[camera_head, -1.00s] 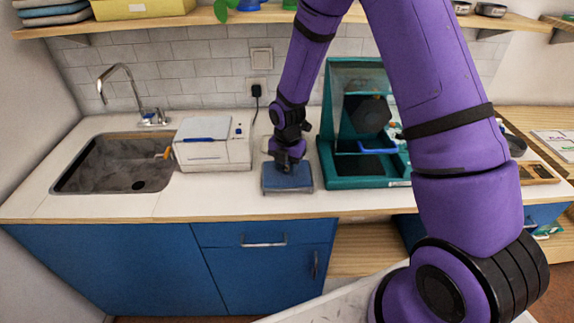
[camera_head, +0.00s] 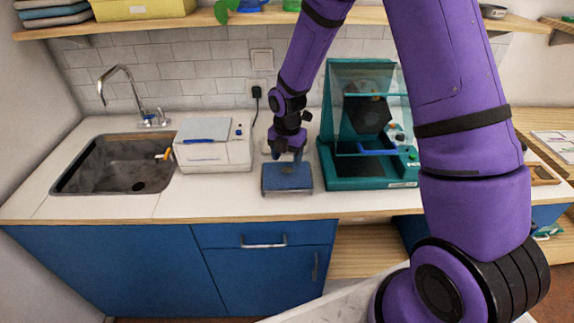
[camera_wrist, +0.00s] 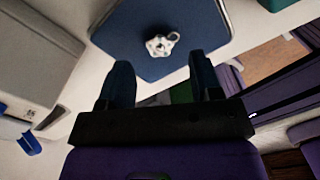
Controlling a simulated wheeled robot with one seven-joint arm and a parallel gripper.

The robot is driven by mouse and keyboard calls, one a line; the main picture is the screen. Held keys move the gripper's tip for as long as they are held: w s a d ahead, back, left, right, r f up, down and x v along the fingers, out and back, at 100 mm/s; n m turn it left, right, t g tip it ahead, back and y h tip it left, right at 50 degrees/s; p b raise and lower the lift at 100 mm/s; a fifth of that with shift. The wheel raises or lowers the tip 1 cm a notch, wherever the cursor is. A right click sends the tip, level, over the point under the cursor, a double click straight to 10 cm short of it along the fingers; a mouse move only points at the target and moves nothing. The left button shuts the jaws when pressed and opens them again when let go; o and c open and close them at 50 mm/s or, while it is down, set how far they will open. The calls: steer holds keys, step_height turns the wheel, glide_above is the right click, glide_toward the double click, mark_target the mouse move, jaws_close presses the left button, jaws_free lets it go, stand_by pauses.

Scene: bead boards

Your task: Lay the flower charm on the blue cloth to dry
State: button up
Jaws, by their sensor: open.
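The flower charm (camera_wrist: 161,46) is a small white flower shape with a ring at one side. In the wrist view it lies on the blue cloth (camera_wrist: 205,22), a flat blue square. The cloth also shows on the counter in the head view (camera_head: 289,186). My gripper (camera_wrist: 160,75) is open, its two dark blue fingers apart with nothing between them. The charm lies just beyond the fingertips and apart from them. In the head view my gripper (camera_head: 287,157) is just above the back part of the cloth, and the charm is too small to make out clearly.
A white machine (camera_head: 212,150) with a blue item on top stands left of the cloth. A teal cabinet (camera_head: 337,172) with a clear cover stands close on the right. The sink (camera_head: 100,165) is at the far left. Bare white counter (camera_head: 225,195) lies in front.

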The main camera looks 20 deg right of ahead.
mark_target(287, 169)
step_height(287, 169, up, 8)
stand_by(0.4)
stand_by(0.3)
